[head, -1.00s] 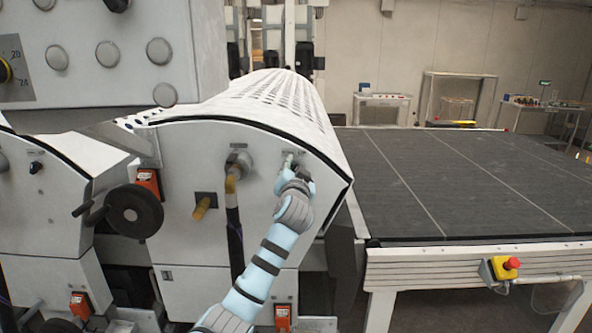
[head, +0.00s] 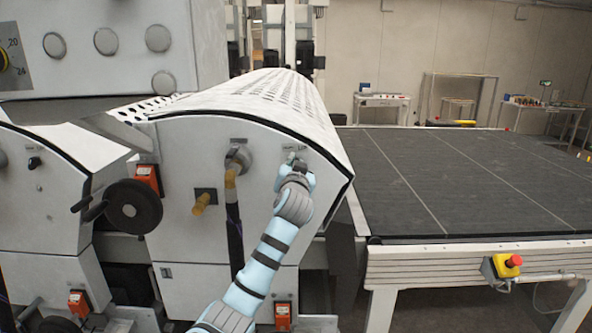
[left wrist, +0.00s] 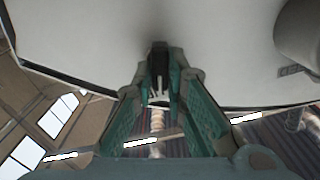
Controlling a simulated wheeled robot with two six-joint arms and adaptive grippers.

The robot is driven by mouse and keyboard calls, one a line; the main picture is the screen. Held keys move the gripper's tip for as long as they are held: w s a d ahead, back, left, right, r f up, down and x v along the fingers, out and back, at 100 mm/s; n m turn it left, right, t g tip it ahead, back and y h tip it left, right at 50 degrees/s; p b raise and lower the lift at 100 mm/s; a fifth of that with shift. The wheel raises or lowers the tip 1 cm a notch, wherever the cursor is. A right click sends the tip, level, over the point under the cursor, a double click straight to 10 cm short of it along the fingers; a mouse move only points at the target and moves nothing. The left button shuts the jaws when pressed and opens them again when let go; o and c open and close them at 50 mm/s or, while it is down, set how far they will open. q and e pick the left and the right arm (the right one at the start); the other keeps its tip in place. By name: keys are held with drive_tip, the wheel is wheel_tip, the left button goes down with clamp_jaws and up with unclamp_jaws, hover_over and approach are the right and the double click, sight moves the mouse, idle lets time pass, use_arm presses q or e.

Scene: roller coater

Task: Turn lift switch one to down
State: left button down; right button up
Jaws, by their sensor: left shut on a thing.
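The lift switch sits high on the right part of the machine's white side panel (head: 275,215), just under small printed labels (head: 289,148). My left gripper (head: 295,164) reaches up to it and is shut on the switch, which it mostly hides in the head view. In the left wrist view the teal fingers (left wrist: 159,85) close around a small dark piece (left wrist: 159,60) against the white panel. I cannot read the switch's position. My right gripper is in neither view.
Left of the switch are a grey round fitting (head: 238,158) with a hose and a yellow-brown stub (head: 202,203). A black handwheel (head: 134,208) is further left. A dark conveyor bed (head: 460,180) with a red emergency button (head: 514,261) stands right.

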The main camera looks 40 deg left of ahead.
use_arm(q)
drive_tip(key=shift+s+a+f+n+b, duration=0.1)
drive_tip(key=shift+n+b, duration=1.85)
drive_tip(key=shift+n, duration=0.45)
drive_tip(key=shift+s+a+n+b, duration=0.1)
drive_tip(key=shift+n+b, duration=1.8)
drive_tip(key=shift+n, duration=0.5)
drive_tip(key=c, duration=1.6)
unclamp_jaws()
drive_tip(key=v, duration=1.2)
drive_tip(key=shift+w, duration=0.1)
